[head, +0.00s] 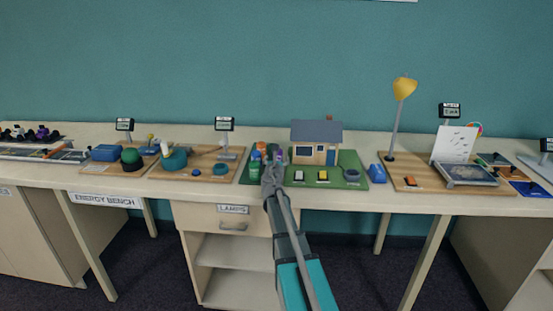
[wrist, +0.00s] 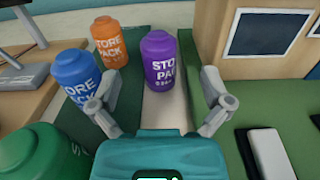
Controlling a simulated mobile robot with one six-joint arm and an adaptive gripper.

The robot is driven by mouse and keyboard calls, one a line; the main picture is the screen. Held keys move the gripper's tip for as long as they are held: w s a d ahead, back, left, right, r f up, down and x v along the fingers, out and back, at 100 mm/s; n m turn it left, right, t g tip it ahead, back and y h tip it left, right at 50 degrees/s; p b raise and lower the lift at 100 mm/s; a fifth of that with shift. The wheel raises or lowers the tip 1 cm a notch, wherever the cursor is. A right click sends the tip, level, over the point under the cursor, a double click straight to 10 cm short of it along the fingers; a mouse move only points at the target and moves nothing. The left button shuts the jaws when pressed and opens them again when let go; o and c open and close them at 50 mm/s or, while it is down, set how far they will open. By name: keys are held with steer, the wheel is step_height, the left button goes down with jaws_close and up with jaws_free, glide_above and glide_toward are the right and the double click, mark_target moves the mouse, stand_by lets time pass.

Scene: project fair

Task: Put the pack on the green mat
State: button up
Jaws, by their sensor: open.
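A purple pack (wrist: 160,62) stands upright on a pale strip in the wrist view, ahead of my open gripper (wrist: 162,90) and between the lines of its two fingers. A blue pack (wrist: 76,78) stands by the left finger, an orange pack (wrist: 107,45) behind it, and a green pack (wrist: 40,152) at lower left. The jaws hold nothing.
A model house (head: 318,143) stands on the mat, its wall (wrist: 240,40) close right of the gripper in the wrist view. Small blocks (head: 322,176) lie in front of it. A wooden board (head: 176,167) is left of the mat, and a blue box (head: 377,174) is at its right edge.

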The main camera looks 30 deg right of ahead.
steer(key=shift+w+d, duration=0.35)
steer(key=shift+w, duration=0.15)
steer(key=shift+w, duration=0.1)
steer(key=shift+x, duration=2.5)
jaws_close()
steer(key=shift+r, duration=0.25)
